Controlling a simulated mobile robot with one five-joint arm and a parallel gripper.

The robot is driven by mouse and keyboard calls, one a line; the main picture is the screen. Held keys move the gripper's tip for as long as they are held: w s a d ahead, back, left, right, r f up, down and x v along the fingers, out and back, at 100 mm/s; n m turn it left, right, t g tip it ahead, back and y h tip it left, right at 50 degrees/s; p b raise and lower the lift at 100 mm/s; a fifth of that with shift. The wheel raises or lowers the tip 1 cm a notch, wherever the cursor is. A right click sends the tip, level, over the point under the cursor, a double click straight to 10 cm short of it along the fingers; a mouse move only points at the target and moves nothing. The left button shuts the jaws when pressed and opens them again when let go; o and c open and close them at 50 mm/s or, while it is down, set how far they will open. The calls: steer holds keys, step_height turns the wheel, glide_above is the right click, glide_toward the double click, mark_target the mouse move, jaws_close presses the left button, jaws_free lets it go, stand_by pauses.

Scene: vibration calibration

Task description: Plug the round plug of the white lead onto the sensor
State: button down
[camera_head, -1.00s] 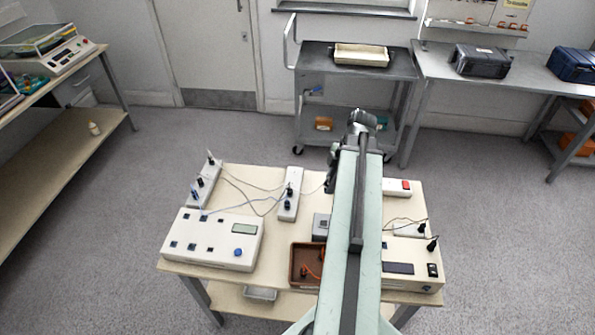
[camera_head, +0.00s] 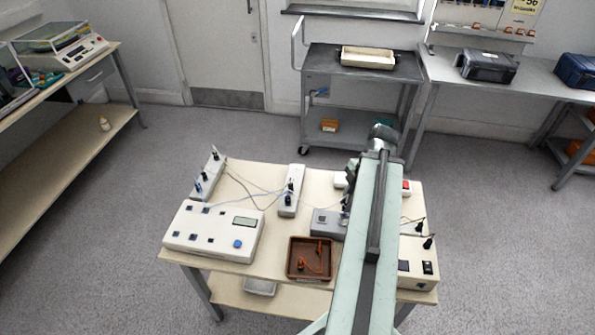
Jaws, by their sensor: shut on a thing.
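My gripper (camera_head: 347,205) is small and partly hidden beside my arm. It points down over the right end of a grey block (camera_head: 325,224) on the cream table. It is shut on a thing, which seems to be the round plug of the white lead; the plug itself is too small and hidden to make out. Thin pale leads (camera_head: 258,190) run across the table between the left strip, the middle strip and the gripper side. I cannot tell which part is the sensor, or whether the plug touches it.
A white instrument box (camera_head: 213,232) stands at the table's left, with a socket strip (camera_head: 208,174) behind it. Another strip (camera_head: 290,204) stands mid-table. A brown tray (camera_head: 291,262) holds orange leads. A cream box (camera_head: 414,284) is at the right, partly behind my arm.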

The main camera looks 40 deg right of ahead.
steer(key=shift+s+f, duration=0.15)
steer(key=shift+f, duration=0.3)
steer(key=shift+f+b, duration=0.4)
steer(key=shift+b, duration=0.15)
steer(key=shift+f+b, duration=0.6)
steer(key=shift+b, duration=0.05)
stand_by(2.5)
steer(key=c, duration=1.2)
jaws_free()
steer(key=shift+c, duration=0.2)
steer(key=shift+c, duration=0.3)
